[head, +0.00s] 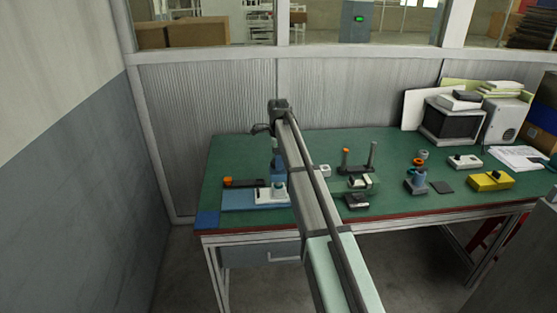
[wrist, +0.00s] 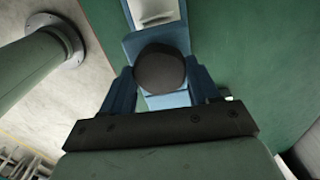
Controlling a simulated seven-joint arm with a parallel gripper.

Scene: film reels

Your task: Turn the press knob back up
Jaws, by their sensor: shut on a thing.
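The press knob (wrist: 160,68) is a dark, round cap in the middle of the wrist view. My gripper (wrist: 160,78) is shut on it, with one blue finger on each side. Below and behind the knob is the blue press (wrist: 136,46), with a pale part at the top of the view. In the head view the blue press (head: 277,172) stands on the left part of the green table, above a blue plate (head: 240,202). My gripper (head: 276,143) is over the press there, small and partly covered by my arm. The knob cannot be made out in the head view.
The green table (head: 325,212) holds a dark bar with an orange knob (head: 228,182) left of the press. Right of my arm are an orange-topped post (head: 345,160), small devices, a yellow block (head: 490,181) and a monitor (head: 448,121). A panelled wall stands behind.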

